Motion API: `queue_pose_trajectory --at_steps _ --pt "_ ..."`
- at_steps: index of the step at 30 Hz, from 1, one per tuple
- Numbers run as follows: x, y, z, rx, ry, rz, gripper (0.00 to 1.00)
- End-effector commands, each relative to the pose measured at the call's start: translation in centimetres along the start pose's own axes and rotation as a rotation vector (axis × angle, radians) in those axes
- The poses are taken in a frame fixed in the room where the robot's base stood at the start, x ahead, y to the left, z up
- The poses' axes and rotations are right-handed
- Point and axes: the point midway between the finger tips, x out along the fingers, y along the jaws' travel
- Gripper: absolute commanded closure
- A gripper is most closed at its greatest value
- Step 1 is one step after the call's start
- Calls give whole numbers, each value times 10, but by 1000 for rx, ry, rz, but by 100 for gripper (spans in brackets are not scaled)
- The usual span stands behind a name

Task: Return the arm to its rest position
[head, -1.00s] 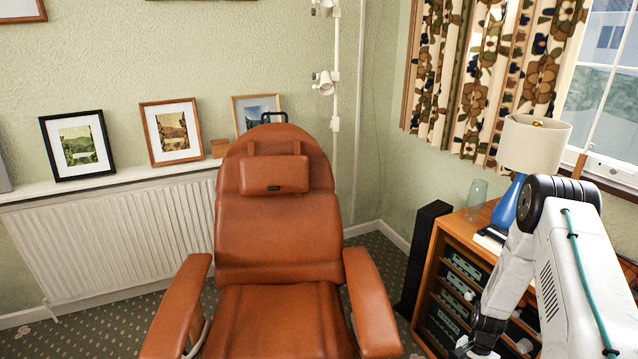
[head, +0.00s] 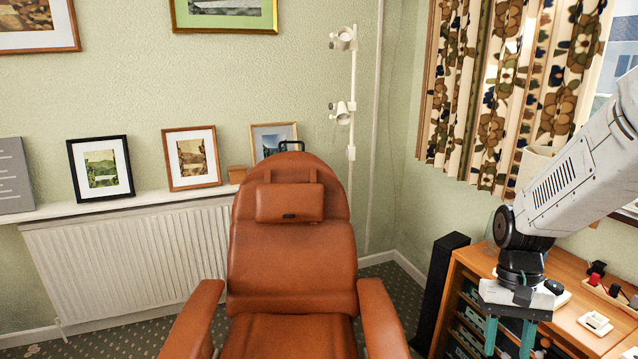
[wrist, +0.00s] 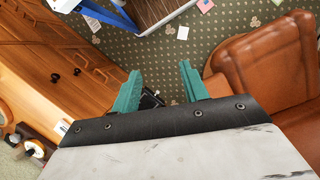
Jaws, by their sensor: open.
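My gripper (head: 510,337) hangs from my white arm at the lower right of the head view, in front of the wooden cabinet (head: 568,325). Its teal fingers point down and stand apart. In the wrist view my gripper (wrist: 160,88) is open with nothing between the fingers; patterned carpet and a small dark object show beyond it. My arm comes in from the right edge of the head view and hides part of the lamp shade (head: 532,165).
A brown leather recliner (head: 290,260) fills the middle, left of my gripper; it also shows in the wrist view (wrist: 268,75). A black tower speaker (head: 440,280) stands beside the cabinet. Red and black items and a white device (head: 594,322) lie on the cabinet top. Carpet (wrist: 240,30) shows between.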

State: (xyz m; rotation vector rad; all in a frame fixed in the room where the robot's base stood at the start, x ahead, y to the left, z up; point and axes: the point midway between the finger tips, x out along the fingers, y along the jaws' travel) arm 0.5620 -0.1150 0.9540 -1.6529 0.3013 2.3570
Motion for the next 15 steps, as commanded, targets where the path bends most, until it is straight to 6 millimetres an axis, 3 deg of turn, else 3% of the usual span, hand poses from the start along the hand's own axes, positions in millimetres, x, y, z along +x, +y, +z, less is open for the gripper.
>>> queue_pose_trajectory --at_steps 6,15 --pt "-38 -13 76 -114 80 17 56" --pt "-60 -22 161 -234 247 28 56"
